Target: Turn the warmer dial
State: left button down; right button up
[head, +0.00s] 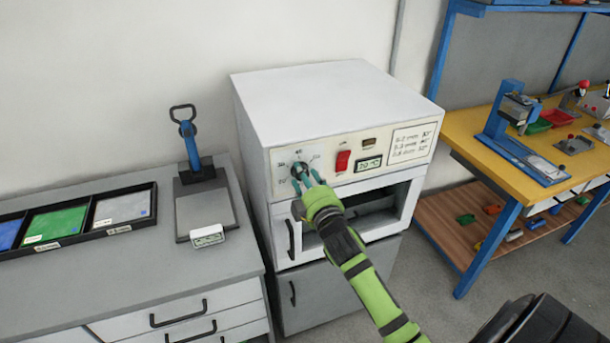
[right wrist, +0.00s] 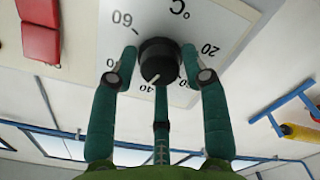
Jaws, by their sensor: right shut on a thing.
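The white warmer (head: 320,95) stands in the middle of the head view. Its dial (head: 299,170) is on the left of the front panel. My right gripper (head: 306,179) reaches up to the panel with its green fingers around the dial. In the right wrist view, the black round dial (right wrist: 159,58) sits between the fingertips, which are shut on it from both sides. A pale pointer line on the dial points down, near the 40 mark. The scale also shows 60 and 20. My left gripper is not in view.
A red switch (head: 343,160) and a small display (head: 369,164) sit right of the dial. Below is the warmer's opening (head: 375,203). A grey counter (head: 120,275) with trays stands left, a yellow workbench (head: 480,147) right.

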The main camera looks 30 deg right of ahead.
jog(key=shift+r+m+p, duration=0.15)
jog(key=shift+m+p, duration=1.2)
jog(key=shift+m, duration=2.55)
jog(key=o, duration=1.2)
jog(key=shift+c, duration=0.2)
jog(key=shift+w, duration=0.1)
